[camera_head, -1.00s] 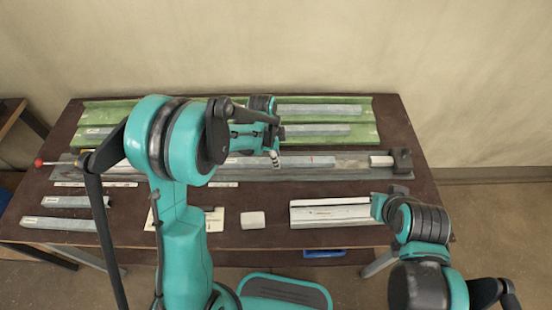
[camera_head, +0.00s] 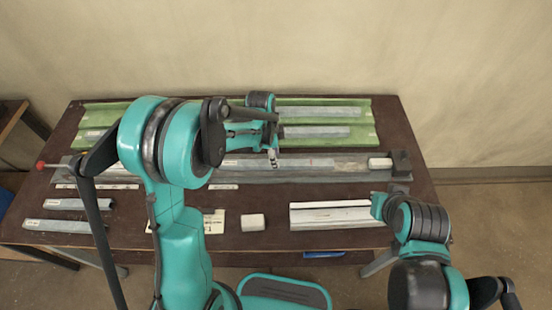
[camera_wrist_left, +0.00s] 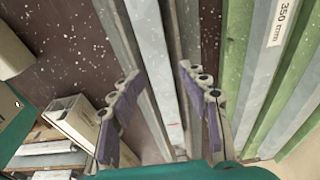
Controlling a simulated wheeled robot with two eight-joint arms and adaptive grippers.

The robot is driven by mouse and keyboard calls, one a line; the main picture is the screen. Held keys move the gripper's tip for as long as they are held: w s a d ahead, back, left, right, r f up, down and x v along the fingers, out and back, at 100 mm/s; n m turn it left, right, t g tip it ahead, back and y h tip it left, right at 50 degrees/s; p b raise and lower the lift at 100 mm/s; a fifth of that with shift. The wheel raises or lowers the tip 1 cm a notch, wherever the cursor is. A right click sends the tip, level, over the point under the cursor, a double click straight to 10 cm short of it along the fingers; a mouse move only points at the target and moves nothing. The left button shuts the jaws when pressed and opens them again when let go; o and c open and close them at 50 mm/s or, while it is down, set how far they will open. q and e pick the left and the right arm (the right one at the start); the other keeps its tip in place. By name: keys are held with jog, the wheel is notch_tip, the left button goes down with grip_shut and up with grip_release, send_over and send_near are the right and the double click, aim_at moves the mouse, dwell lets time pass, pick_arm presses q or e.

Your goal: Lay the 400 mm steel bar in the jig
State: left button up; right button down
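A grey steel bar (camera_head: 290,162) lies lengthwise in the dark jig (camera_head: 350,177), with a small red mark on it; its length label is not readable. In the left wrist view the bar (camera_wrist_left: 150,50) runs between the fingers of my left gripper (camera_wrist_left: 160,108). The fingers are spread apart with gaps to the bar. In the head view my left gripper (camera_head: 273,158) is over the middle of the jig, partly hidden by its arm. My right gripper (camera_head: 380,206) is by the white channel's right end; its fingers cannot be made out.
A green rack (camera_head: 368,128) behind the jig holds several bars, one labelled 350 mm (camera_wrist_left: 283,22). A red knob (camera_head: 40,165) is at the jig's left end, a dark end block (camera_head: 400,160) at its right. Two bars lie front left. A white block (camera_head: 253,222) and white channel (camera_head: 335,214) stand in front.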

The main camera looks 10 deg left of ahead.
pick_arm(q)
jog(key=s+a+r+n+t+p, duration=0.1)
jog(key=s+a+r+n, duration=0.2)
jog(key=r, duration=0.5)
jog(key=s+a+r+n+t+p, duration=0.1)
jog(key=s+r+n+t, duration=0.15)
jog(key=s+r, duration=0.45)
jog(key=s+a+r+n+t+y, duration=0.1)
jog(key=s+a+r+n+t, duration=0.1)
jog(key=s+n, duration=0.5)
jog(key=shift+s+a+r+n+t+y, duration=0.4)
jog(key=shift+n+t, duration=0.25)
jog(key=shift+n, duration=0.9)
notch_tip(320, 180, down, 5)
jog(key=b, duration=0.5)
jog(key=shift+f, duration=0.15)
